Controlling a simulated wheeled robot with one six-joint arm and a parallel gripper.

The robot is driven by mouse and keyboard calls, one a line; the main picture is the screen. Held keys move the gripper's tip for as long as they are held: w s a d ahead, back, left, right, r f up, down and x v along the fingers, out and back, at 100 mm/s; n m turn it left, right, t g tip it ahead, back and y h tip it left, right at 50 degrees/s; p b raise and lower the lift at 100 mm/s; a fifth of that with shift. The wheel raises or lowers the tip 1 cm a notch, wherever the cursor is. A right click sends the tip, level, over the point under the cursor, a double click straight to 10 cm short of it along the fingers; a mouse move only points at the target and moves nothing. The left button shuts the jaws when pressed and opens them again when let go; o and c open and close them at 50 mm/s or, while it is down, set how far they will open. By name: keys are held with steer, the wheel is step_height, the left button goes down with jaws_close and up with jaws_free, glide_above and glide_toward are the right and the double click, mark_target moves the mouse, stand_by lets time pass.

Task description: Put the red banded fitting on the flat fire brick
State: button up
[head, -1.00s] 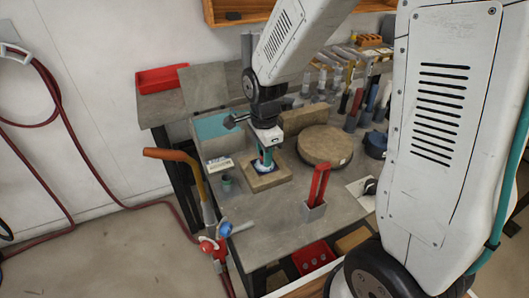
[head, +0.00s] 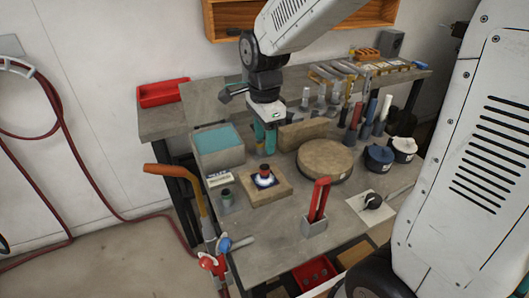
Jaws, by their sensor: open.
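The red banded fitting (head: 264,171) is a small dark piece with a red band. It stands upright over a white and blue patch on the flat fire brick (head: 281,194), a tan slab lying on the bench. My gripper (head: 265,147) has teal fingers. It is open and empty, above and behind the fitting in the picture and apart from it. The far fingertip is partly hidden.
A green banded fitting (head: 227,196) stands left of the brick. A grey box with a teal top (head: 218,148), an upright tan brick (head: 303,133), a round tan disc (head: 325,160) and a red-handled tool (head: 318,200) stand around it on the bench (head: 270,237).

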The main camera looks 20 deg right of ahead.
steer(key=s+d+r+n, duration=0.1)
steer(key=s+r+n, duration=0.1)
steer(key=s+n, duration=0.4)
steer(key=s+d+r+n, duration=0.1)
steer(key=s+r+n, duration=0.2)
steer(key=s+n, duration=0.3)
steer(key=s+d+r+n+t, duration=0.1)
steer(key=s+r+n, duration=0.1)
steer(key=s+n, duration=0.4)
steer(key=s, duration=0.4)
steer(key=shift+r, duration=0.4)
